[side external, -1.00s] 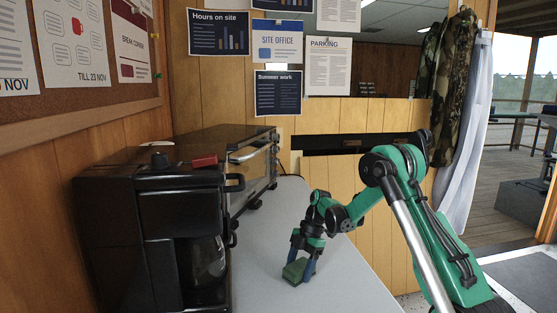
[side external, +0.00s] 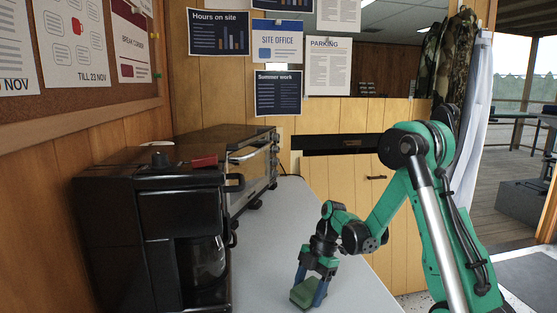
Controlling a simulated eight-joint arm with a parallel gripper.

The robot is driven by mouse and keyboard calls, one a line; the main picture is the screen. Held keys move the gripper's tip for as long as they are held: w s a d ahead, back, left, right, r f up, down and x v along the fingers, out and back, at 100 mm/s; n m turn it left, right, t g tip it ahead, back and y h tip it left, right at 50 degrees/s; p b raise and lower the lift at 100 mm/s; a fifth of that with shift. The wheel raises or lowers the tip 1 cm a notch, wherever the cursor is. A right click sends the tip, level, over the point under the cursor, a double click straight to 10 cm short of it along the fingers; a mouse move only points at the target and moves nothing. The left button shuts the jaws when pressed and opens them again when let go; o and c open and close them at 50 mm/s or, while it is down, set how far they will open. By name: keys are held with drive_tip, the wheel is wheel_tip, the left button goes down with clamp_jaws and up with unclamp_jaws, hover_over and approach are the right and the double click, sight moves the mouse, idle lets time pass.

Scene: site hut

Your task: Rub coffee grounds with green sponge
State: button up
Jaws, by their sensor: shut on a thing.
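The green sponge (side external: 302,294) is between the two fingers of my gripper (side external: 309,286). My gripper is shut on it and points down at the grey counter (side external: 268,240). The sponge is at or just above the counter surface; I cannot tell if it touches. No coffee grounds can be made out on the counter in this view. Any that lie under or behind the sponge and gripper are hidden.
A black coffee maker (side external: 150,235) with a glass pot (side external: 207,258) stands at the left of the counter. A toaster oven (side external: 250,160) stands behind it against the wall. The counter between them and my gripper is clear.

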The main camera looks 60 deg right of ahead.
drive_tip(key=shift+r, duration=3.6)
